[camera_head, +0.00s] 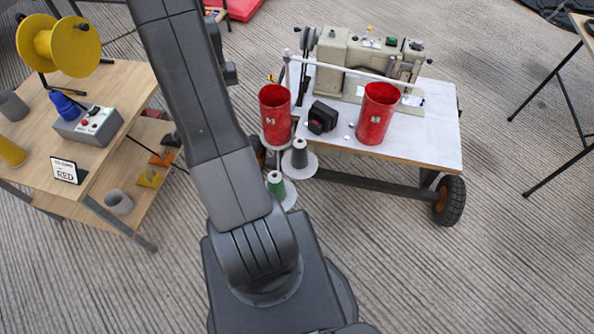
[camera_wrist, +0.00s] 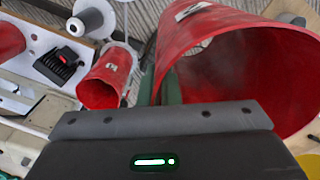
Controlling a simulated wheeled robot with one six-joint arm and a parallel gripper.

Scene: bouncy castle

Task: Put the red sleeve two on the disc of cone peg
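My gripper is outside the head view. In the wrist view its two dark green fingers (camera_wrist: 160,88) straddle the near wall of a large red sleeve (camera_wrist: 215,75), one outside and one inside its open rim. Its pale label is too angled to read. Two more red sleeves show in the head view: one (camera_head: 275,115) stands over a white disc at the table's left edge, the other (camera_head: 376,113) stands on the table top. A grey cone peg (camera_head: 300,153) rises from a bare white disc (camera_head: 309,167). A green-tipped peg (camera_head: 275,184) with its own disc is nearer.
A white wheeled table (camera_head: 433,140) holds a sewing machine (camera_head: 350,65) and a black block (camera_head: 322,117). At left, a wooden table (camera_head: 125,85) carries a yellow spool (camera_head: 66,46), a control box (camera_head: 88,124) and a "RED" sign (camera_head: 66,170).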

